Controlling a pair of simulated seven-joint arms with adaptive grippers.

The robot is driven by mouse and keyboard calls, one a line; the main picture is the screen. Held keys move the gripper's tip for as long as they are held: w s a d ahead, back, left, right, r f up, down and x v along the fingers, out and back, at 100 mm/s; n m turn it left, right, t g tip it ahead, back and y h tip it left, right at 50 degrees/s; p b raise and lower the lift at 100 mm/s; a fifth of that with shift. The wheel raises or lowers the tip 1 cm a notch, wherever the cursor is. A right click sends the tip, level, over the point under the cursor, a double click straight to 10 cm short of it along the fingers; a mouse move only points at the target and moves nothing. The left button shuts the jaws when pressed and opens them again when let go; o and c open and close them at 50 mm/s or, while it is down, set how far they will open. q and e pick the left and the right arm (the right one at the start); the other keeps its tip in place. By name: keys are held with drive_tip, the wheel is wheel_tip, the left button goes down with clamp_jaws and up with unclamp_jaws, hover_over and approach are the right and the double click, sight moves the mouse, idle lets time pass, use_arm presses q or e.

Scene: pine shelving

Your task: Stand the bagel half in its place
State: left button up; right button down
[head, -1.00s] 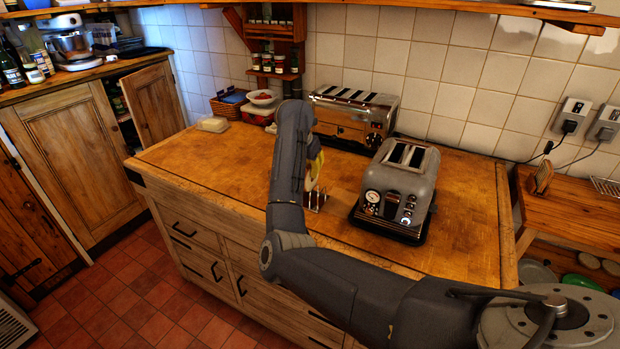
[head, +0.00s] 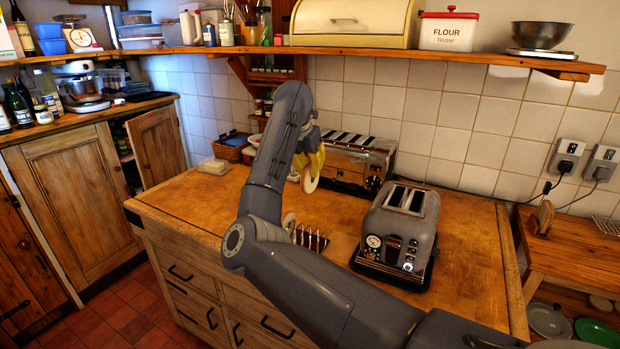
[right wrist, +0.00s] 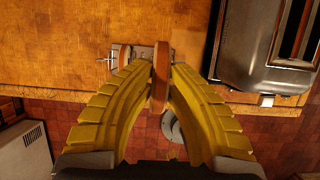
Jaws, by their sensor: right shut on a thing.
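My right gripper (head: 311,163), with yellow fingers, is shut on the bagel half (head: 312,181). It holds it in the air above the counter. In the right wrist view the bagel half (right wrist: 160,78) shows edge-on between the two fingers, as a thin brown slab. A metal rack with several upright wires (head: 314,241) stands on the counter, below the gripper in the head view and left of the grey toaster. A pale round thing (head: 289,222) shows at the rack's left end, partly behind my arm; I cannot tell what it is. My left gripper is not in view.
The grey two-slot toaster (head: 401,225) stands right of the rack. A long chrome toaster (head: 352,160) is behind, by the tiled wall. A butter dish (head: 213,166) and baskets are at the back left. A wall shelf (head: 400,54) runs above. The counter's left part is clear.

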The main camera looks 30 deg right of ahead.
drive_tip(key=shift+r, duration=5.35)
